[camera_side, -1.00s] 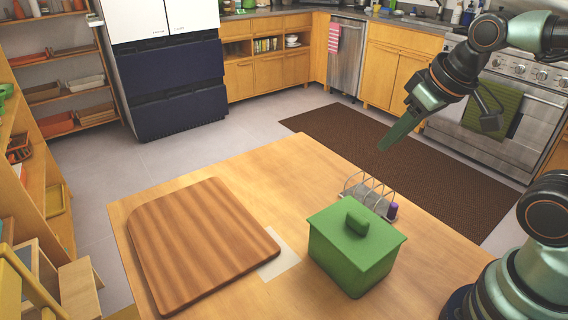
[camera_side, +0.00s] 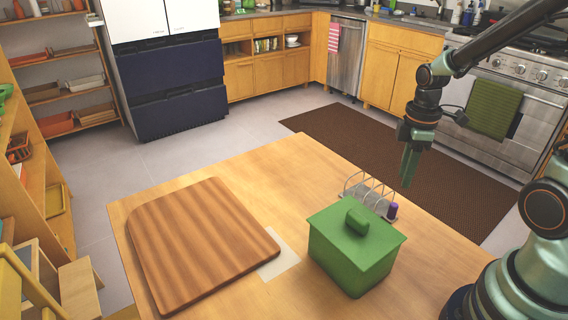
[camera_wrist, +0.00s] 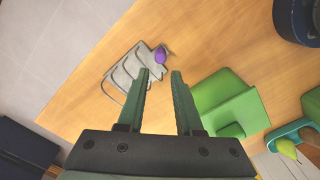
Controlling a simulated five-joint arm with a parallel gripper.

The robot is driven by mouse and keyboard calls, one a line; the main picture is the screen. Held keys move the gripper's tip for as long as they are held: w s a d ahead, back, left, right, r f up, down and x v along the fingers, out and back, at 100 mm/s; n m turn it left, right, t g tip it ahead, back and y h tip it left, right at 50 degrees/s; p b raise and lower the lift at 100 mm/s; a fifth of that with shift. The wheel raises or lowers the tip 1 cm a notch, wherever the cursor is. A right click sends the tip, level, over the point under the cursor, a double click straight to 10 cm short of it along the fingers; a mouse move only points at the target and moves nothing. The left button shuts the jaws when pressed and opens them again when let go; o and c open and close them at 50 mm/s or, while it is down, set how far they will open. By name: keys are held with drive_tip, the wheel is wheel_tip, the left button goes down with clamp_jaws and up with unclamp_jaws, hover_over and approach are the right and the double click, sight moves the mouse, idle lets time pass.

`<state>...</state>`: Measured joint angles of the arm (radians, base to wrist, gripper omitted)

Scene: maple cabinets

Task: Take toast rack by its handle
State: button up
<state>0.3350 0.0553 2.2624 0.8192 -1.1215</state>
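The toast rack (camera_side: 366,194) is a grey wire rack on a flat base, standing on the wooden table behind the green box; the box hides part of it in the side view. Its small purple handle (camera_side: 392,210) is at the right end. The wrist view also shows the rack (camera_wrist: 122,72) and the handle (camera_wrist: 161,55). My gripper (camera_side: 407,182) points down above the table near the handle end, apart from the rack. In the wrist view my gripper (camera_wrist: 161,72) has its fingers spread with nothing between them; the handle appears just beyond the fingertips.
A green lidded box (camera_side: 352,252) stands close in front of the rack; in the wrist view the box (camera_wrist: 222,98) lies right of the fingers. A wooden cutting board (camera_side: 195,240) and a pale sheet (camera_side: 282,260) lie to the left. Table space behind the board is clear.

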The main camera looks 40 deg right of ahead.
sight(394, 204)
drive_tip(key=f, duration=0.9)
drive_tip(key=shift+w+a, duration=0.1)
drive_tip(key=shift+a, duration=0.1)
drive_tip(key=shift+r, duration=0.1)
clamp_jaws()
idle(1.1)
